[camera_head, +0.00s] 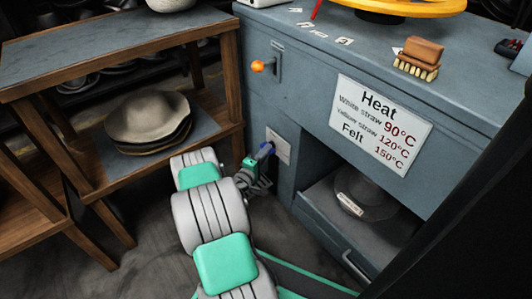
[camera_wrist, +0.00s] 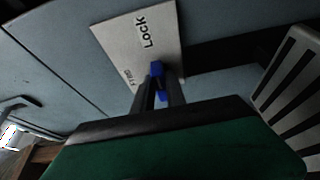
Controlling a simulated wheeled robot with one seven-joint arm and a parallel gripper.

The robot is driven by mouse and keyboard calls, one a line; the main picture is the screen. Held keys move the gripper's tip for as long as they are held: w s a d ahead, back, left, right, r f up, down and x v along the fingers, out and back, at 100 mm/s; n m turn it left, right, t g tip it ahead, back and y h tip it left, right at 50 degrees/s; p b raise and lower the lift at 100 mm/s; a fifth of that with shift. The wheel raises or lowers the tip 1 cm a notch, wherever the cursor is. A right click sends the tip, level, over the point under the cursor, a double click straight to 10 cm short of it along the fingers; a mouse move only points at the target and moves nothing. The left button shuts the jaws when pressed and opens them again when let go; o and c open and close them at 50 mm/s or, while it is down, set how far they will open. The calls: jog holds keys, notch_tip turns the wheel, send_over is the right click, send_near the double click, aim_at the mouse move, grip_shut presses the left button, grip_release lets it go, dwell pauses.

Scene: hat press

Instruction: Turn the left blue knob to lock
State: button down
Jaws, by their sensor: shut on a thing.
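The blue knob (camera_wrist: 156,70) sticks out from a pale plate (camera_wrist: 118,38) on the front of the blue-grey cabinet. The plate reads "Lock" in large letters, with smaller print near its lower left. In the head view the knob (camera_head: 266,149) shows small beside its plate (camera_head: 279,147). My gripper (camera_wrist: 158,88) is shut on the knob, with dark fingers on both sides of it. In the head view my gripper (camera_head: 262,160) reaches the plate from the lower left. Part of the knob is hidden between the fingers.
An orange-tipped lever (camera_head: 258,66) sits higher on the cabinet (camera_head: 310,75). An open compartment with a grey hat form (camera_head: 362,195) lies to the right, below a "Heat" sign (camera_head: 382,124). A wooden shelf (camera_head: 120,45) with stacked hats (camera_head: 148,117) stands close on the left.

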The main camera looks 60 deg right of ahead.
jog(key=c, duration=1.4)
grip_release()
jog(key=shift+o, duration=0.2)
jog(key=shift+a, duration=0.1)
jog(key=a+p, duration=0.1)
jog(key=a, duration=0.6)
jog(key=shift+w+a, duration=0.25)
jog(key=shift+a, duration=0.05)
